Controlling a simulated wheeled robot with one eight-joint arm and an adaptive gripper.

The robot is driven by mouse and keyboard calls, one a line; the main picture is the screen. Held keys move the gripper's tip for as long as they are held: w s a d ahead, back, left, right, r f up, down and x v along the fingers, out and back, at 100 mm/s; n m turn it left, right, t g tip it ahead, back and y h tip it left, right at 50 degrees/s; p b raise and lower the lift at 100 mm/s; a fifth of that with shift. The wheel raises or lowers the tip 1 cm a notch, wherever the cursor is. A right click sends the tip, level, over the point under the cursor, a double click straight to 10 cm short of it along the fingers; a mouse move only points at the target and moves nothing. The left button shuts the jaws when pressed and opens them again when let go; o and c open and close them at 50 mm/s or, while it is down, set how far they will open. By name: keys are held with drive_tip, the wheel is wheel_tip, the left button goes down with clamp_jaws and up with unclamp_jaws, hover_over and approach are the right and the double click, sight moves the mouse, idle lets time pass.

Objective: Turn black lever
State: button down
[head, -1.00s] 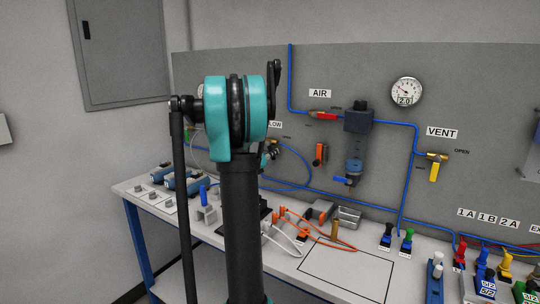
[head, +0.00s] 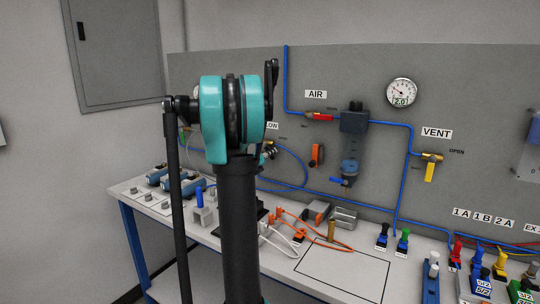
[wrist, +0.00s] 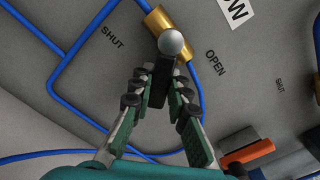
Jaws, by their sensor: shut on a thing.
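In the wrist view the black lever (wrist: 161,72) runs down from a silver round cap on a brass valve (wrist: 158,22). The lever points down between the printed words SHUT on the left and OPEN on the right. My gripper (wrist: 160,86) has its green-padded fingers on both sides of the lever and is shut on it. In the head view the brass valve (head: 269,149) is partly hidden behind my arm, below a partly covered label.
Blue hoses run along the grey panel (wrist: 90,75) close to the valve. An orange lever (wrist: 248,151) is at the lower right in the wrist view. Below the panel is a bench (head: 340,272) with cables and several small valves.

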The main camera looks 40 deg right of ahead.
drive_tip(key=c, duration=1.4)
unclamp_jaws()
drive_tip(key=shift+c, duration=0.2)
drive_tip(key=shift+a, duration=0.1)
drive_tip(key=v, duration=1.2)
